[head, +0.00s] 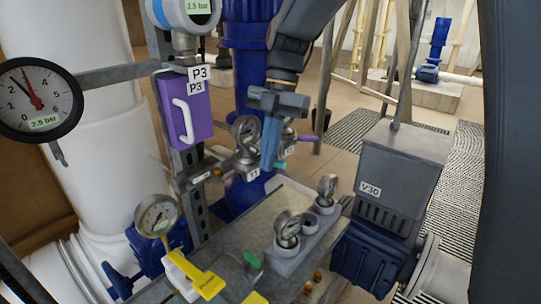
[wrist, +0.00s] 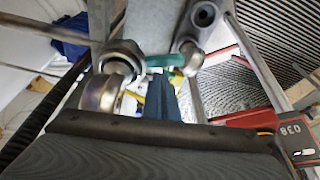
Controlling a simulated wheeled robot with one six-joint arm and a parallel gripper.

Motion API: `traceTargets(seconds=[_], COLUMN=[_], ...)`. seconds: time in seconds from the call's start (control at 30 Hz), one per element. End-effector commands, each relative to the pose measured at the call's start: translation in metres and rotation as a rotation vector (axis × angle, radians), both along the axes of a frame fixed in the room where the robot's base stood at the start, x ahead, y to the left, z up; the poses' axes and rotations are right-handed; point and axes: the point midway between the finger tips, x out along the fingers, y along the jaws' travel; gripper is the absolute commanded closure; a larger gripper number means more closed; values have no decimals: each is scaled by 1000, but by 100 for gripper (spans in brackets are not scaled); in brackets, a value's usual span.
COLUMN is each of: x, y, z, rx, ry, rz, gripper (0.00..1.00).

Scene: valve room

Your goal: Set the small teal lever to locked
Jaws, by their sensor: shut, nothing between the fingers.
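The small teal lever (head: 281,166) shows only as a short piece just right of my fingertips in the head view. In the wrist view the teal lever (wrist: 166,60) lies roughly level across the picture, between two metal fittings. My gripper (head: 268,164) points down, with its fingers shut and nothing between them. In the wrist view my gripper (wrist: 161,88) has its fingertips just below the lever; I cannot tell whether they touch it. The fingers hide part of the valve in the head view. I cannot read a locked mark.
A gauge (head: 246,130) stands left of my fingers, above the T1 tag (head: 253,174). A purple lever (head: 304,138) is to the right. A green lever (head: 252,259) and a yellow lever (head: 198,277) sit lower. The V30 box (head: 385,190) stands right; a purple box (head: 183,108) hangs left.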

Motion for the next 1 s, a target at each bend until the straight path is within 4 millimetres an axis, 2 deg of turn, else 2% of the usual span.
traceTargets(seconds=[0.27, 0.53, 0.63, 1.0], x=[-3, -27, -17, 2], y=[1, 11, 8, 3], z=[0, 1, 18, 79], rx=[0, 0, 2, 0], ry=[0, 0, -6, -4], rz=[0, -6, -10, -3], gripper=[100, 100, 100, 100])
